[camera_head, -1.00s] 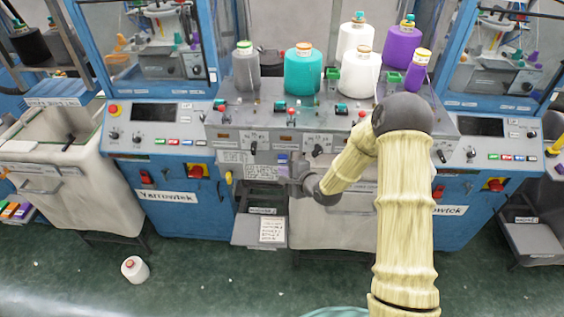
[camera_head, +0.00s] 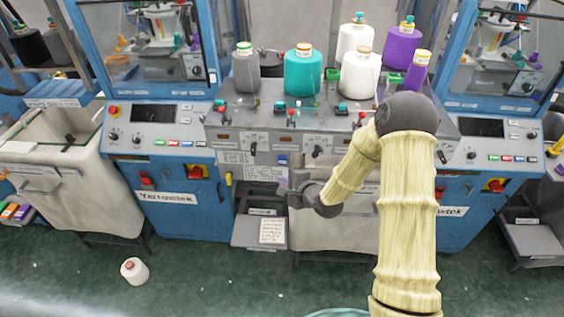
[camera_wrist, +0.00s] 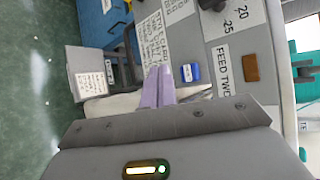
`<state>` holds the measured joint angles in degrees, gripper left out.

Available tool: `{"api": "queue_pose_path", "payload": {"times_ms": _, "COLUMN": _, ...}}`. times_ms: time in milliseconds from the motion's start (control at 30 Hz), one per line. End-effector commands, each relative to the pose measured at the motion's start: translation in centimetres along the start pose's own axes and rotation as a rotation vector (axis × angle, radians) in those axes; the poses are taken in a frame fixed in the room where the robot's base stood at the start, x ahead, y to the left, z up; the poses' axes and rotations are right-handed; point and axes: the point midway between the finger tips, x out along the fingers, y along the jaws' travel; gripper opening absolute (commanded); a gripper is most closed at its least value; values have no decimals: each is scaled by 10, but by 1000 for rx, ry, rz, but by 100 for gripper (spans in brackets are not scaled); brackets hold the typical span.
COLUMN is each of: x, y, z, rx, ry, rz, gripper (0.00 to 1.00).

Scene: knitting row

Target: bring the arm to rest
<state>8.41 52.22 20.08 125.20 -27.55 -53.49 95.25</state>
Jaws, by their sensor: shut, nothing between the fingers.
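My arm, in a pale yellow sleeve, reaches up from the lower right of the head view and bends down toward the front of the grey bench. My gripper (camera_head: 284,188) is small there, in front of the bench's front panel. In the wrist view my gripper (camera_wrist: 158,72) shows as two pale purple fingers pressed together with nothing between them. Past the fingertips is the panel with its labels, a blue button (camera_wrist: 190,73) and a brown plate (camera_wrist: 251,68). I cannot tell how far the fingertips are from the panel.
Cones of yarn, among them a teal one (camera_head: 303,72), stand on the bench (camera_head: 262,100). Blue machines (camera_head: 185,210) flank it. A grey step with a paper (camera_head: 272,231) is below the gripper.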

Motion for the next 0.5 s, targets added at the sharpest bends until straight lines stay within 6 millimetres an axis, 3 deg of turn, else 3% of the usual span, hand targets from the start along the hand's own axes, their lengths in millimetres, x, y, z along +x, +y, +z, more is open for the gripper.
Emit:
{"api": "queue_pose_path", "payload": {"times_ms": 300, "x": -4, "y": -2, "z": -1, "rx": -39, "ry": 13, "rz": 18, "gripper": 0}}
{"api": "queue_pose_path", "payload": {"times_ms": 500, "x": -36, "y": -7, "z": -14, "rx": -299, "ry": 96, "rz": 165, "gripper": 0}}
